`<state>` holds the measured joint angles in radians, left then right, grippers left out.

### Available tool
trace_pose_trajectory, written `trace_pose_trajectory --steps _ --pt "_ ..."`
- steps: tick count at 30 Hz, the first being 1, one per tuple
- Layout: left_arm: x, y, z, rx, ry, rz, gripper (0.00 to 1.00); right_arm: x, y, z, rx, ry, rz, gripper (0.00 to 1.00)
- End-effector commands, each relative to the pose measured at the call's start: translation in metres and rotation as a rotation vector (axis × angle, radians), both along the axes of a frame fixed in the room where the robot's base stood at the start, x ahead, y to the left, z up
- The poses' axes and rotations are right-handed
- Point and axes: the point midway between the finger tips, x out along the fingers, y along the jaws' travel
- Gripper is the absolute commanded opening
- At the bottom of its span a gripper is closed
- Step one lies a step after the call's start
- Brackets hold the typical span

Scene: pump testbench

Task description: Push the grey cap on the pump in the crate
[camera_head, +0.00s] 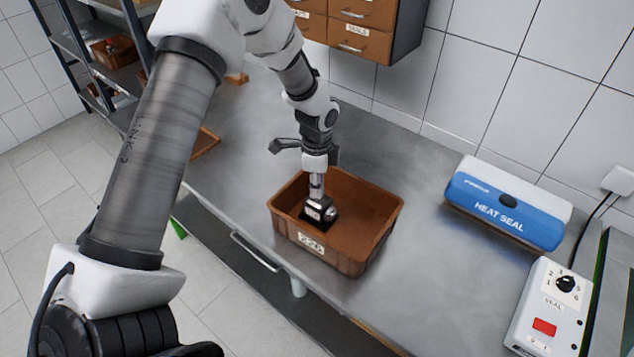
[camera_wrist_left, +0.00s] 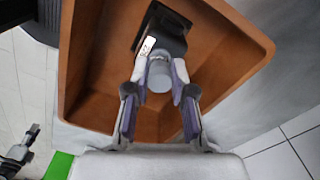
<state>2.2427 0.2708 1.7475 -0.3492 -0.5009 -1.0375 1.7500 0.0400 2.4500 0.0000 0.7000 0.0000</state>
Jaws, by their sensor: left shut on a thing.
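The brown crate (camera_head: 372,235) labelled 226 stands on the steel bench. Inside it, near its left side, is the dark pump (camera_head: 320,214) with a white label; it also shows in the left wrist view (camera_wrist_left: 163,28). My left gripper (camera_head: 317,187) reaches down into the crate from above. In the left wrist view, its two fingers (camera_wrist_left: 160,72) close on the round grey cap (camera_wrist_left: 159,79) at the end of the pump. The fingers partly hide the cap's sides.
A blue and white heat sealer (camera_head: 507,205) and a white control box (camera_head: 548,310) with a dial and red switch stand to the right. Drawers (camera_head: 355,25) hang above the bench. The bench between crate and sealer is clear.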

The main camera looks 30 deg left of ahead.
Motion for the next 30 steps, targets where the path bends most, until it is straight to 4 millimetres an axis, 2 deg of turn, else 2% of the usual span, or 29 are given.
trace_pose_trajectory --steps 27,28,30 --pt "0.0 0.0 -0.0043 0.0 0.0 0.0 0.11 0.0 0.0 0.0007 0.0 0.0 0.0 0.4" --pt "0.0001 -0.0001 -0.0042 0.0 0.0 0.0 0.34 0.0 0.0 0.0007 0.0 0.0 0.0 0.4" --pt "0.0001 -0.0001 -0.0042 0.0 0.0 0.0 0.53 0.0 0.0 0.0007 0.0 0.0 0.0 0.4"
